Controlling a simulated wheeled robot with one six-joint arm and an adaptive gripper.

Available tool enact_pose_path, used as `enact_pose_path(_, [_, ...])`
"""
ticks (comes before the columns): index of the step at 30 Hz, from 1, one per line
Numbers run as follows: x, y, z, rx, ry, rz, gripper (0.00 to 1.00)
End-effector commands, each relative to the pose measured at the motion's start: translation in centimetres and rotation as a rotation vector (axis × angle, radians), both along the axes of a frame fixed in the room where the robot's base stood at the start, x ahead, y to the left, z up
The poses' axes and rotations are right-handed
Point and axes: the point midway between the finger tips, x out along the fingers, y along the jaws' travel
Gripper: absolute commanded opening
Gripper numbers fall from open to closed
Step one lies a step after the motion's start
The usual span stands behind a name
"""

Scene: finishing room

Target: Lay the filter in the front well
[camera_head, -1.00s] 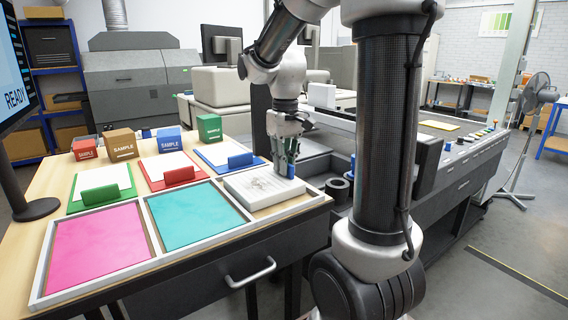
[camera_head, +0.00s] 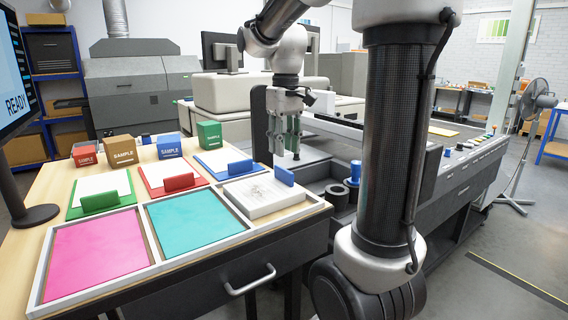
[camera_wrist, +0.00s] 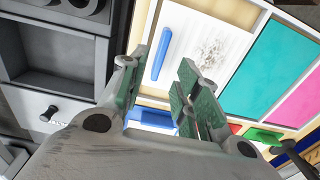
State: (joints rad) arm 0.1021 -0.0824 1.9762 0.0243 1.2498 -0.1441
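A white slab with grey specks (camera_head: 262,199), which looks like the filter, lies flat in the right-hand well of the white-framed tray (camera_head: 150,244). Its upright blue handle (camera_head: 284,175) is at the right end. In the wrist view the slab (camera_wrist: 190,35) lies beyond my fingers, with its handle (camera_wrist: 161,54) in clear sight. My gripper (camera_head: 284,156) hangs above and just behind the handle, apart from it. My fingers (camera_wrist: 165,95) are spread with nothing between them. I cannot tell which well counts as the front one.
Pink (camera_head: 97,252) and teal (camera_head: 195,220) sheets fill the other wells. Green (camera_head: 99,200), red (camera_head: 179,182) and blue (camera_head: 240,167) handled pads lie behind, near several sample boxes (camera_head: 120,151). A machine with dark rings (camera_head: 337,196) and a blue cylinder (camera_head: 355,172) stands right.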

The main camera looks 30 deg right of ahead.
Motion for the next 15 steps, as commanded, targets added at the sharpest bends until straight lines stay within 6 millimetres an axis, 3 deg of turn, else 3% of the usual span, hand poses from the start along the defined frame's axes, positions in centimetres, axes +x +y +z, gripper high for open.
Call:
enact_pose_path(4, [0.1,-0.1,2.8,0.000,-0.003,0.000,0.32])
enact_pose_path(10, [-0.4,0.0,4.7,-0.001,-0.007,0.000,0.32])
enact_pose_path(13, [-2.4,0.6,4.7,-0.006,-0.046,-0.004,0.32])
enact_pose_path(15, [-4.9,1.2,4.2,-0.013,-0.095,-0.008,0.32])
